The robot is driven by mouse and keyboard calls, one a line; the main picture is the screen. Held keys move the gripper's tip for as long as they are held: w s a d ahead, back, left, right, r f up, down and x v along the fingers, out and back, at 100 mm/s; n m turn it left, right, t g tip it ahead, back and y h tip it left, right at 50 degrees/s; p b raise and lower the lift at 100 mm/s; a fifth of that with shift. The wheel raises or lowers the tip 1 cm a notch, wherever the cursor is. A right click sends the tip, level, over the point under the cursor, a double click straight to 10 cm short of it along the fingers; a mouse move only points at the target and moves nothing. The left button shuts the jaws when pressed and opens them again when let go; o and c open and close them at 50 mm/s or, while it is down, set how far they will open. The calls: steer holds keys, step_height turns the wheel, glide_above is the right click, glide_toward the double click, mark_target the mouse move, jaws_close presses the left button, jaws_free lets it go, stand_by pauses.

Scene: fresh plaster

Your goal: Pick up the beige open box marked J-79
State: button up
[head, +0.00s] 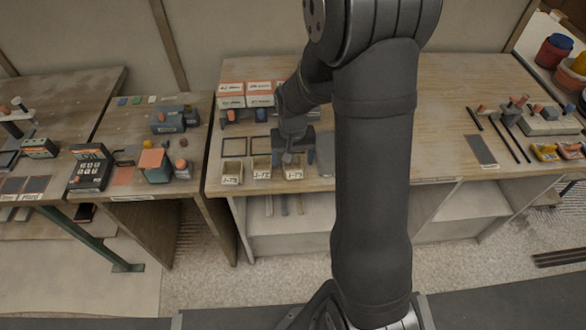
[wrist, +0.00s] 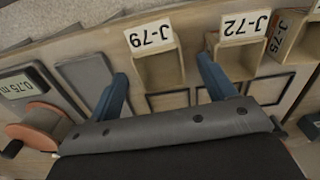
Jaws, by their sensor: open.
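The beige open box marked J-79 (wrist: 160,70) sits upright on the bench near its front edge, its label upside down in the wrist view. In the head view it is the rightmost box (head: 295,173) of a row of three, partly covered by my gripper (head: 293,158). My gripper (wrist: 161,68) is open and empty, its two blue-grey fingers spread on either side of the J-79 box in the picture. I cannot tell the height of the fingertips over the bench. The right finger overlaps the near side of the box marked J-72 (wrist: 237,62).
Beside J-72 stands a third box, marked J-75 (wrist: 296,42). A grey pad (wrist: 88,72), an orange spool (wrist: 42,122) and a 0.75 m display (wrist: 20,87) lie left in the wrist view. White-and-orange cartons (head: 260,93) stand behind. The bench's right middle (head: 445,100) is clear.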

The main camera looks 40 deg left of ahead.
mark_target(293, 164)
steer(key=shift+f, duration=1.5)
steer(key=c, duration=1)
steer(key=shift+c, duration=0.2)
steer(key=shift+r, duration=0.15)
